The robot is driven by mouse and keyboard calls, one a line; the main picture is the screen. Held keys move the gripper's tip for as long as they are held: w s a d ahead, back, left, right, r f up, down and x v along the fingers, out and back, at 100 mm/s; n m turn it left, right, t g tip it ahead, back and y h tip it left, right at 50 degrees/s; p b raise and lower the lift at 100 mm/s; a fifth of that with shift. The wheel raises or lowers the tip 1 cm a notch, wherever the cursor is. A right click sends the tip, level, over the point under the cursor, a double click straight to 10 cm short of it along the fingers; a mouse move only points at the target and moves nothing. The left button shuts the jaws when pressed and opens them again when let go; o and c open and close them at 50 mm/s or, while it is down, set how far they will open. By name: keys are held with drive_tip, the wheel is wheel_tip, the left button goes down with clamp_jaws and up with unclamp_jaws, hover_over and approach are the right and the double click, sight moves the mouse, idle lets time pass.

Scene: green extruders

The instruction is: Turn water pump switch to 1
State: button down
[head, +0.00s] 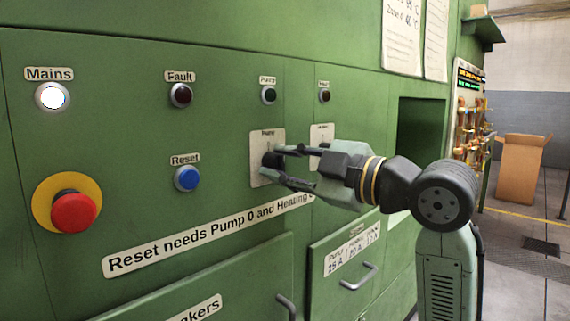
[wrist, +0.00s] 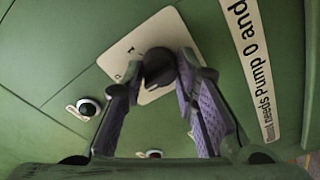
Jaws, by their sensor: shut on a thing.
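The pump switch is a black knob on a cream plate (head: 260,146) marked Pump, on the green panel. In the head view the knob (head: 270,160) is partly hidden by my gripper (head: 276,162), which reaches it from the right. In the wrist view the dark knob (wrist: 158,66) stands between the two fingertips of my gripper (wrist: 161,74). The fingers, with purple inner pads, are shut on the knob. The small marks on the plate (wrist: 131,45) are too blurred to read, so I cannot tell the knob's setting.
A second switch plate (head: 322,131) is right of the pump plate, partly behind my gripper. To the left are a blue Reset button (head: 187,178) and a red emergency button (head: 73,212). The Mains lamp (head: 52,97) is lit white. Drawer handles (head: 358,277) stick out below.

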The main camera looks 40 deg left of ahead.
drive_tip(key=shift+m, duration=0.3)
drive_tip(key=m+p, duration=0.1)
drive_tip(key=m, duration=0.4)
drive_tip(key=shift+r+m+y+p, duration=0.1)
drive_tip(key=shift+m+y+p, duration=0.2)
drive_tip(key=m+t+p, duration=0.1)
drive_tip(key=m+p, duration=0.1)
drive_tip(key=m, duration=0.4)
drive_tip(key=shift+w, duration=0.1)
drive_tip(key=shift+m, duration=0.3)
drive_tip(key=c, duration=1.3)
unclamp_jaws()
